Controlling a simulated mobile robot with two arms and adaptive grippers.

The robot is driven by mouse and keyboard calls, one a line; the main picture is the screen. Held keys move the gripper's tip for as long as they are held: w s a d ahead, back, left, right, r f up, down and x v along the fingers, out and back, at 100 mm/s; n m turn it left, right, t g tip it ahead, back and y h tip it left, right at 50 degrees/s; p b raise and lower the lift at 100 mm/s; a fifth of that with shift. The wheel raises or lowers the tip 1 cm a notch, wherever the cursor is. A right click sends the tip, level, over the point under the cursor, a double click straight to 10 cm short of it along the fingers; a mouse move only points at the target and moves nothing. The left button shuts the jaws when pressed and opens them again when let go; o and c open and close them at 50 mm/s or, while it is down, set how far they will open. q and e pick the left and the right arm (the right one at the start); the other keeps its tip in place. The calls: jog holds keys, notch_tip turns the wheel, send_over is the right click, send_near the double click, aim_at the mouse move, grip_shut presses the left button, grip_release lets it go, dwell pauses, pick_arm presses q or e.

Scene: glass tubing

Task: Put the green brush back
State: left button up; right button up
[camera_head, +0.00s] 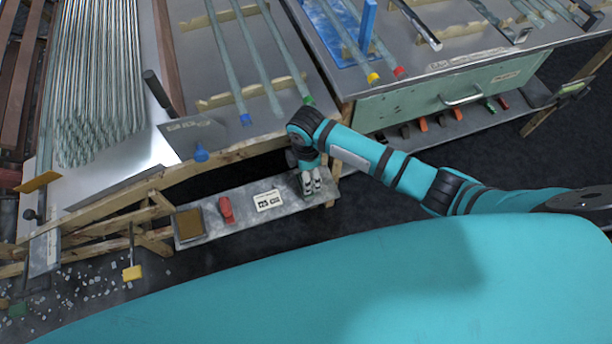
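I cannot pick out a green brush for certain. A small green object (17,310), too small to identify, lies at the lower left near the floor. Some green-handled items (490,105) lie on the lower shelf under the green drawer. My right gripper (312,187) points down at the right end of the low grey shelf (285,218). Its two fingers are close together; I see nothing clearly held, and whether they are shut is unclear. It is beside the white label card (268,200). My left gripper is not in view.
The low shelf also holds a red object (226,209) and a brown square pad (189,224). Glass tubes with coloured ends (245,118) lie on the bench above. A green drawer (430,103) is at the right. Glass shards (85,285) litter the floor at left.

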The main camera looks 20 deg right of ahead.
notch_tip(320, 180, up, 9)
jog(key=shift+p, duration=0.35)
